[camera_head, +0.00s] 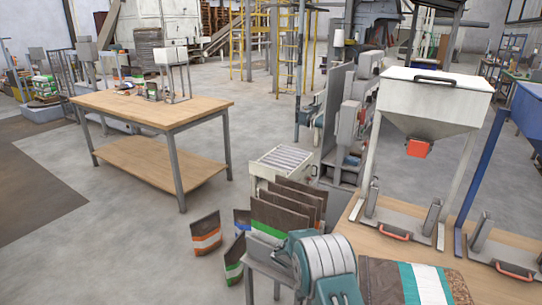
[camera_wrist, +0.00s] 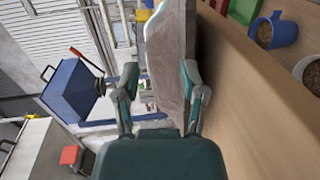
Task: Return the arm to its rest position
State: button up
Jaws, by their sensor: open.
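My gripper (camera_wrist: 161,80) is open in the wrist view, its two teal and grey fingers spread apart. A brown bag (camera_wrist: 172,50) with a pale green edge shows beyond and partly between the fingers; I cannot tell if they touch it. In the head view, a brown bag with teal and white bands (camera_head: 425,284) is at the bottom right, beside my arm (camera_head: 325,262). The fingers are not visible in the head view.
A wooden bench (camera_head: 385,215) carries a white hopper (camera_head: 430,98) with an orange outlet. A blue hopper (camera_head: 528,115) stands farther right. Several bags (camera_head: 278,222) stand left of my arm. A wooden table (camera_head: 150,108) is at the left. A blue mug (camera_wrist: 270,30) is in the wrist view.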

jog(key=s+r+n+t+y, duration=0.15)
jog(key=s+r+y, duration=0.3)
jog(key=r, duration=0.45)
jog(key=s+r+n+t+y, duration=0.1)
jog(key=s+r+t+y, duration=0.25)
jog(key=s+r, duration=0.35)
jog(key=s+a+r+n+t+y, duration=0.2)
jog(key=s+r+t+y, duration=0.1)
jog(key=s, duration=0.4)
jog(key=s+a+r+n+t+y, duration=0.1)
jog(key=s+a+r+t+y, duration=0.1)
jog(key=s+t, duration=0.4)
notch_tip(320, 180, up, 2)
jog(key=shift+s+r+n+y, duration=0.3)
jog(key=shift+s+y, duration=0.2)
jog(key=shift+s, duration=0.25)
